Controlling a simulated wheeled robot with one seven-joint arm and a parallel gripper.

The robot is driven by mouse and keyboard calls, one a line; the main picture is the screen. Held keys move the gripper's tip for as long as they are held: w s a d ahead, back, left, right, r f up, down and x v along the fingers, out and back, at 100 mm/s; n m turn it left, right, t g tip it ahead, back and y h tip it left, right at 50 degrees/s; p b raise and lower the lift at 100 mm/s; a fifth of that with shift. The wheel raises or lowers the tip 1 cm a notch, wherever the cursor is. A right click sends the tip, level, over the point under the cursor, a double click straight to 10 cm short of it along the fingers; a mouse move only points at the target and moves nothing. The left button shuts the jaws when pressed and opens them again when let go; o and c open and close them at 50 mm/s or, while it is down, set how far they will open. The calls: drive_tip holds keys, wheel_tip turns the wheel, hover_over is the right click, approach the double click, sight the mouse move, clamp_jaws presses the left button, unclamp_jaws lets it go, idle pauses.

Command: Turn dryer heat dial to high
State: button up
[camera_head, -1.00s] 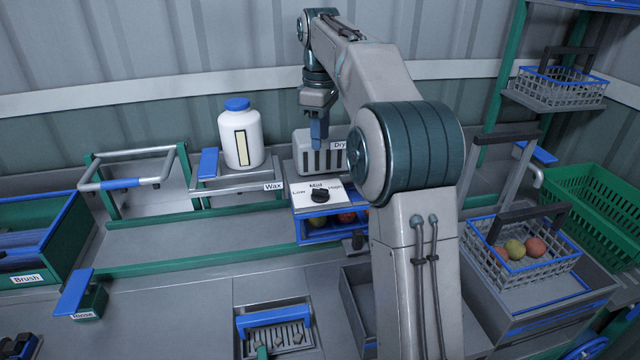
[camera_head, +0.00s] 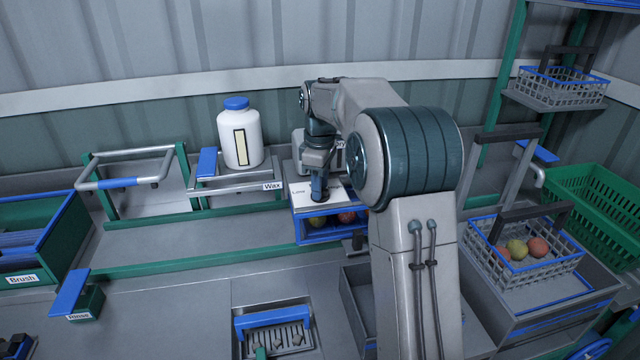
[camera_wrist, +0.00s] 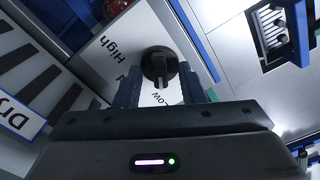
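The dryer (camera_head: 300,228) is a box with a white top panel and a blue frame, right of the wax station. In the wrist view its black heat dial (camera_wrist: 158,66) sits on the white panel (camera_wrist: 118,62) marked "High" and "Low", with a further label mostly hidden. My gripper (camera_wrist: 168,80) points down at the panel, its two fingers apart, one on each side of the dial. I cannot tell whether the fingers touch it. In the head view my gripper (camera_head: 319,190) hides the dial and most of the labels.
A white wax bottle (camera_head: 240,135) with a blue cap stands left of the dryer. The grey vented dryer housing (camera_wrist: 22,85) is close beside the panel. Tomatoes lie inside the dryer below. A wire basket (camera_head: 525,262) with several fruits stands to the right.

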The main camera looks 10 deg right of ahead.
clamp_jaws()
drive_tip(key=shift+m, duration=0.3)
drive_tip(key=m+p, duration=0.2)
drive_tip(key=m, duration=0.1)
drive_tip(key=shift+r+m, duration=0.1)
drive_tip(key=shift+m, duration=0.3)
drive_tip(key=m+p, duration=0.2)
drive_tip(key=m, duration=0.4)
drive_tip(key=m+p, duration=0.1)
drive_tip(key=m, duration=0.5)
drive_tip(key=shift+m, duration=0.3)
drive_tip(key=m+p, duration=0.1)
drive_tip(key=m, duration=0.5)
drive_tip(key=shift+m+p, duration=0.4)
